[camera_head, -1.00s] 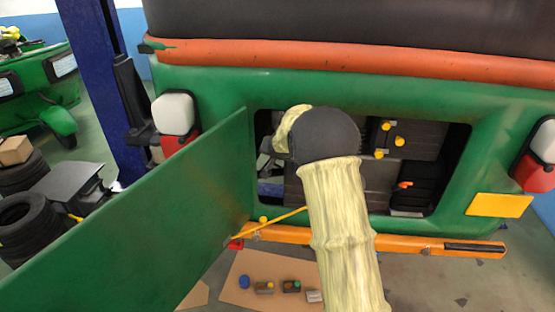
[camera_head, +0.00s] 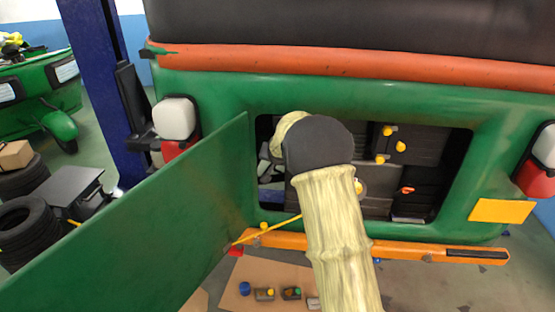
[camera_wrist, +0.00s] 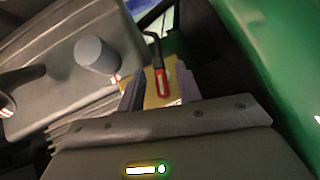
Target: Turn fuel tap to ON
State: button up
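My arm, in a pale yellow sleeve, reaches into the open rear bay of the green rickshaw (camera_head: 215,90); its dark end hides my gripper in the head view. In the wrist view my gripper (camera_wrist: 157,92) has its two grey fingers apart. A red piece with a black stem (camera_wrist: 162,84) shows between and beyond the fingertips, before a yellowish plate. I cannot tell whether it is the fuel tap or whether the fingers touch it. A small orange-red lever (camera_head: 407,190) shows at the bay's right in the head view. No ON mark is readable.
The open green door panel (camera_head: 170,215) stands left of my arm. Yellow knobs (camera_head: 400,146) stick out at the bay's upper right. A grey cylinder (camera_wrist: 95,54) stands left of my fingers, and a green wall (camera_wrist: 270,50) is close on the right. An orange bumper (camera_head: 400,248) runs below.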

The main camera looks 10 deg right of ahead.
jog(key=shift+r, duration=0.1)
jog(key=b+v, duration=0.4)
jog(key=v, duration=1.3)
jog(key=shift+s, duration=0.15)
jog(key=s+f+n+g, duration=0.1)
jog(key=s+f+g, duration=0.1)
jog(key=s+f, duration=0.4)
jog(key=s+d+f+n+g, duration=0.1)
jog(key=s+f, duration=0.4)
jog(key=s, duration=0.7)
jog(key=s+f+n+g, duration=0.2)
jog(key=s+f, duration=0.4)
jog(key=s, duration=0.3)
jog(key=shift+s+d+f+n+g+y, duration=0.3)
jog(key=shift+f+n+g, duration=0.1)
jog(key=shift+g, duration=0.5)
jog(key=shift+o, duration=0.2)
jog(key=shift+w+a, duration=0.1)
jog(key=shift+a, duration=0.05)
